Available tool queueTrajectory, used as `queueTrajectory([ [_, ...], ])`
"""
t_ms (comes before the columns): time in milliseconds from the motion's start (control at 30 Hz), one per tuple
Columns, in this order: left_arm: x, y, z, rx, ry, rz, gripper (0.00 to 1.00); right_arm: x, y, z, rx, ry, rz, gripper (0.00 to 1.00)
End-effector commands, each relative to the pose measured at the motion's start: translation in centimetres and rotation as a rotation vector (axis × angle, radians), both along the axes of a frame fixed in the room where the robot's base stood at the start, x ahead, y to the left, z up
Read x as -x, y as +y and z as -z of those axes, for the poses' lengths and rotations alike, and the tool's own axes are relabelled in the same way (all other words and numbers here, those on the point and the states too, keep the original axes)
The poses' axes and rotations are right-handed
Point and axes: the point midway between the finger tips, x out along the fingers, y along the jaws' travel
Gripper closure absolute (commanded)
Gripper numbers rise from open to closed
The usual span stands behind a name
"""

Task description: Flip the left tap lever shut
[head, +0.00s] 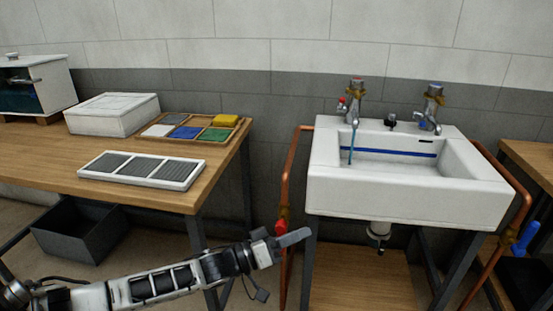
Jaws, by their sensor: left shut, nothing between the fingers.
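The left tap (355,100) stands on the back rim of the white sink (400,195). It has a red top and a small red-tipped lever (341,104) on its left side. A thin blue stream (351,148) hangs below its spout. My left gripper (303,236) is shut and empty, low in front of the left copper pipe and well below the tap. A red valve handle (281,227) on that pipe shows just behind the gripper; I cannot tell whether they touch. My right gripper is not in view.
The right tap (431,105) has a blue top. A blue valve handle (526,237) sits on the right copper pipe. A wooden table (60,150) on the left carries a grilled panel (140,169), a white box (112,113) and a tray of coloured pieces (236,137).

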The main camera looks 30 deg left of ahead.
Motion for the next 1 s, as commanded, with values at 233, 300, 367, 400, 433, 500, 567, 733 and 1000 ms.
queueTrajectory([
  [233,8.9,-10.0,8.3,-0.267,0.097,-0.139,1.00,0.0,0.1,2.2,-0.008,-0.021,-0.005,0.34],
  [300,11.8,-11.2,9.6,-0.394,0.141,-0.176,1.00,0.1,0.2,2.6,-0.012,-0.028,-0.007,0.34],
  [367,13.9,-11.5,10.3,-0.499,0.180,-0.196,1.00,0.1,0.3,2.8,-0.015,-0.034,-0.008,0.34],
  [400,15.1,-11.5,10.6,-0.561,0.206,-0.203,1.00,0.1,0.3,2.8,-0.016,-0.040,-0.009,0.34],
  [433,15.9,-11.3,10.8,-0.604,0.223,-0.206,1.00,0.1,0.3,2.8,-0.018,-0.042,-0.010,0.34],
  [500,17.5,-11.0,11.1,-0.689,0.255,-0.205,1.00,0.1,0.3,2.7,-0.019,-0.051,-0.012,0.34],
  [567,18.4,-10.7,11.3,-0.739,0.276,-0.200,1.00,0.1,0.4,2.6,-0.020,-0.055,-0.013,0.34],
  [733,19.3,-10.4,11.3,-0.797,0.296,-0.191,1.00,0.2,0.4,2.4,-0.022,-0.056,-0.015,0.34],
  [1000,19.3,-10.4,11.3,-0.796,0.295,-0.191,1.00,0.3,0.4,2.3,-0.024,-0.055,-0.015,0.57],
])
